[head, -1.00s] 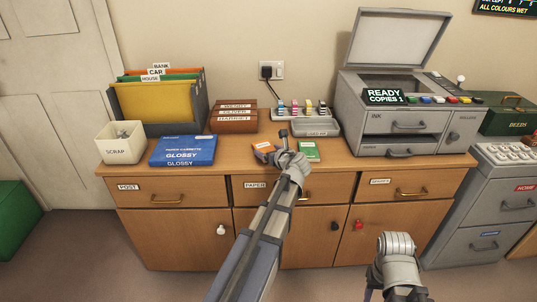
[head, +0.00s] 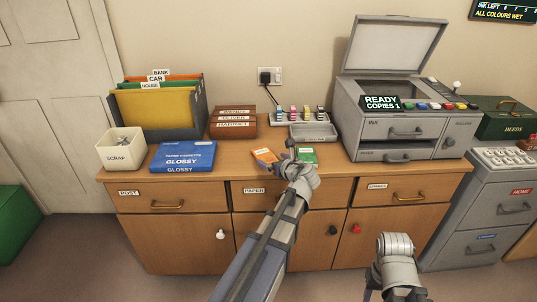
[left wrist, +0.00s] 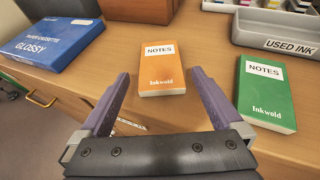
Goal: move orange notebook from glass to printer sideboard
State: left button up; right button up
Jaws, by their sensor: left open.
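The orange notebook (head: 264,156) lies flat on the wooden printer sideboard (head: 228,165); it also shows in the left wrist view (left wrist: 160,68), with its NOTES label facing up. My left gripper (left wrist: 160,98) is open and empty. In the wrist view its two fingers are apart, on either side of the near end of the orange notebook, with nothing between them touching it. In the head view the left gripper (head: 290,152) is just right of the orange notebook. My right arm shows at the lower right of the head view, but its fingers cannot be made out. No glass is clearly seen.
A green notebook (left wrist: 266,92) lies to the right of the orange one. The blue glossy paper box (head: 183,156) is to the left. Behind stand the used ink tray (head: 313,131) and wooden boxes (head: 233,122). The printer (head: 400,118) is at the right.

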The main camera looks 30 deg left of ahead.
pick_arm(q)
jog(key=p+v, duration=0.2)
jog(key=v, duration=0.4)
jog(key=shift+d, duration=0.2)
